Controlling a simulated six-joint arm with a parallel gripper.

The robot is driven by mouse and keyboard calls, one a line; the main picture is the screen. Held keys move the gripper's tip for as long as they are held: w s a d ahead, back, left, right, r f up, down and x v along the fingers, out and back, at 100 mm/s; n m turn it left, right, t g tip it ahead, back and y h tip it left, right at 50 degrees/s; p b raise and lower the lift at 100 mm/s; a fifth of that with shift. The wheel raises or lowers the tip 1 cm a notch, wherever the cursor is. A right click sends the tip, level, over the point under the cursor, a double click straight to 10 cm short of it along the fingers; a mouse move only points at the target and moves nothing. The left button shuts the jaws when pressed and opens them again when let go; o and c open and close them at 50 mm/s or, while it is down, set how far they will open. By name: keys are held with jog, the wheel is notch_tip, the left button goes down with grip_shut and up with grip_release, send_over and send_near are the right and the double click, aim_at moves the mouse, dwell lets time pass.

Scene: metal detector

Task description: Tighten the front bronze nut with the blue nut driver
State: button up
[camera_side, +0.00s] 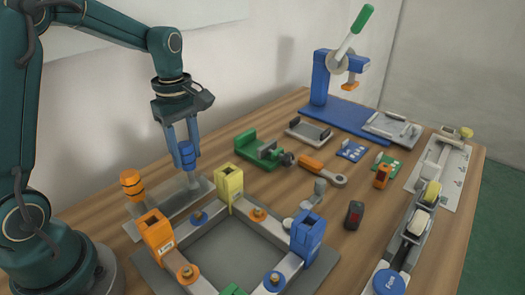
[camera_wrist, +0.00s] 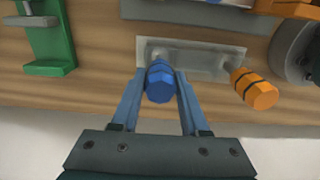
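The blue nut driver (camera_side: 187,154) stands upright at the grey tool holder (camera_side: 150,226), its shaft reaching down to it. My gripper (camera_side: 188,158) points down with its fingers on either side of the blue handle. In the wrist view the handle (camera_wrist: 160,84) lies between the fingertips, but whether they press on it is unclear. One bronze nut (camera_side: 188,273) sits on the near left bar of the frame, beside the orange corner block (camera_side: 158,234). Another bronze nut (camera_side: 258,214) sits on the far bar, near the yellow corner block (camera_side: 229,185).
An orange nut driver (camera_side: 132,186) stands in the same holder, to the left in the side view. Blue nuts (camera_side: 199,217) also sit on the frame (camera_side: 230,249). A blue corner block (camera_side: 307,234) stands at its right. A green vise (camera_side: 258,150) and orange wrench (camera_side: 322,172) lie behind.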

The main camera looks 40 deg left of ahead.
grip_shut()
jog(key=shift+r, duration=2.25)
